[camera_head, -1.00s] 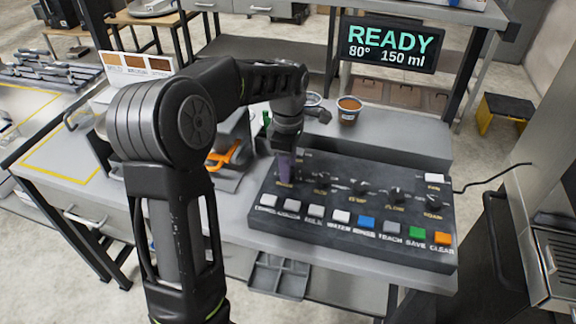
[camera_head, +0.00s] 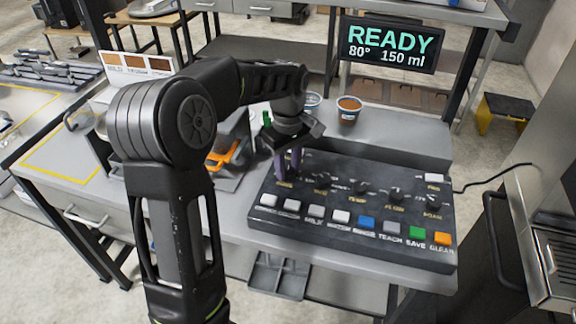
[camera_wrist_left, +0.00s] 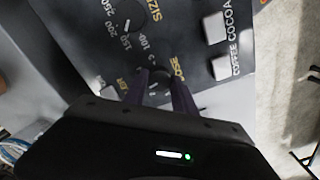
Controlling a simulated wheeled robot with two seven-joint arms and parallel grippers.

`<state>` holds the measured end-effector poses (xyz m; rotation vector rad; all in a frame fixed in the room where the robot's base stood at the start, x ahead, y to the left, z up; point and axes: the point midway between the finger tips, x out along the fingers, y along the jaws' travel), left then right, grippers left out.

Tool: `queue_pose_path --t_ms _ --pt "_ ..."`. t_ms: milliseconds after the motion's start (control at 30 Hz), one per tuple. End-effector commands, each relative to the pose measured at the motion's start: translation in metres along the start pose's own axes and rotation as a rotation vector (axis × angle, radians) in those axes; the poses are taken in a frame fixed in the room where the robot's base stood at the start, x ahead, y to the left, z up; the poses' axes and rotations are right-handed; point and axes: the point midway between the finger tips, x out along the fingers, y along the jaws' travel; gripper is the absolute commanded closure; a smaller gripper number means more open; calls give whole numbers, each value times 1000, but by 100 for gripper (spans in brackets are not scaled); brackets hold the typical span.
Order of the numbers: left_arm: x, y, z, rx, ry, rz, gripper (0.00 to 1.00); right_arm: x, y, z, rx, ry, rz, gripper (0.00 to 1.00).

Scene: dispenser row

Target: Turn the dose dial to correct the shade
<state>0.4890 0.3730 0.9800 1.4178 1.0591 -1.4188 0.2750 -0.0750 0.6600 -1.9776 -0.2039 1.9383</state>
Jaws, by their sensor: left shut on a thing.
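The dark control panel (camera_head: 350,228) lies on the grey counter with a row of dials and a row of coloured buttons. The dose dial (camera_wrist_left: 158,75) is the leftmost dial; its label, partly covered, shows in the left wrist view. My left gripper (camera_head: 288,172) points down over the panel's left end, and its purple fingers are shut on the dose dial. In the left wrist view the fingers (camera_wrist_left: 162,82) stand on both sides of the dial. The fingers hide most of the dial in the head view. My right gripper is not in view.
A display (camera_head: 390,44) behind reads READY, 80° and 150 ml. A cup with brown contents (camera_head: 349,108) stands on the ledge behind the panel. A shade card (camera_head: 137,66) stands at the left. The size dial (camera_wrist_left: 130,20) sits beside the dose dial.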

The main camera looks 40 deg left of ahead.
Motion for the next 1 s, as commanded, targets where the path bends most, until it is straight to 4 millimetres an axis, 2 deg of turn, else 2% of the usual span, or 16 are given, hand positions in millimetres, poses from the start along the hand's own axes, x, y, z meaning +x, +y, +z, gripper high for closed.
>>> queue_pose_path --t_ms 300,767,800,1000 --pt "-1 0 0 141 1 2 100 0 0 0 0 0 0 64" --pt "-1 0 0 162 1 2 100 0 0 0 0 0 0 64" --pt "-1 0 0 162 1 2 66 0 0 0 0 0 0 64" --pt "0 0 0 162 1 1 50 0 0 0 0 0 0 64"
